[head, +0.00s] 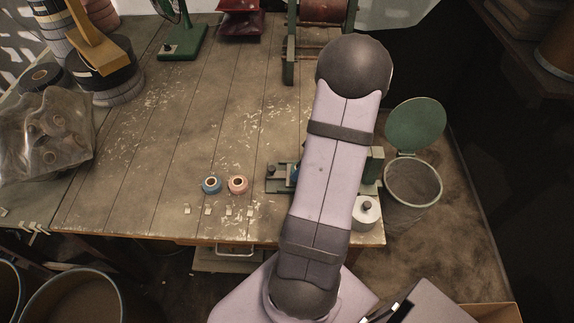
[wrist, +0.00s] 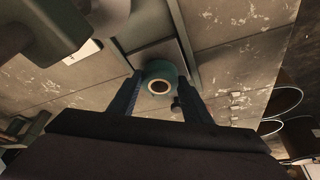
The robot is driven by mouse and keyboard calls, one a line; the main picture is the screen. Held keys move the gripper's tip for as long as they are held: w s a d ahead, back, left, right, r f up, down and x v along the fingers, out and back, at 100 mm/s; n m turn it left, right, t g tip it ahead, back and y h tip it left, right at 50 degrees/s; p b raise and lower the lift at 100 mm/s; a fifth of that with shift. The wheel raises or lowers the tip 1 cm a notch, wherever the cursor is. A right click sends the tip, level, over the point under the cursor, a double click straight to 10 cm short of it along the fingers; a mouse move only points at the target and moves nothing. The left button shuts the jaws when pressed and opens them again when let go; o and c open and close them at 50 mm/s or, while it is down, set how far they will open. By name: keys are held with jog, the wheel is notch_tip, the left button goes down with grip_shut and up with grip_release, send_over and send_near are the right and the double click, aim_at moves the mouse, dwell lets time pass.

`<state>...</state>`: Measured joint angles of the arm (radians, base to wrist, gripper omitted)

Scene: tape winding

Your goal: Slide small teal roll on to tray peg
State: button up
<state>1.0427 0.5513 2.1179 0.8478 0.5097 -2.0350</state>
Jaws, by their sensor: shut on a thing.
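The small teal roll (wrist: 152,75), with a tan core and dark centre hole, shows in the wrist view. My gripper (wrist: 160,79) is shut on it, with one dark finger on each side. A flat grey square piece (wrist: 147,52), perhaps the tray, shows just beyond the roll; I cannot tell whether they touch. No peg can be made out with certainty. In the head view, my arm hides the gripper and the held roll.
A blue roll (head: 211,185) and a pink roll (head: 238,184) lie on the wooden table (head: 160,150), left of my arm. A green device (head: 372,165) is partly behind my arm. A white roll (head: 366,213) stands near the right corner. The table's left middle is mostly clear.

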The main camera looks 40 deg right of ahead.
jog(key=shift+s+f, duration=0.1)
jog(key=o, duration=1.5)
jog(key=shift+o, duration=0.2)
notch_tip(320, 180, up, 7)
jog(key=p, duration=0.3)
jog(key=shift+p, duration=0.35)
dwell(0.6)
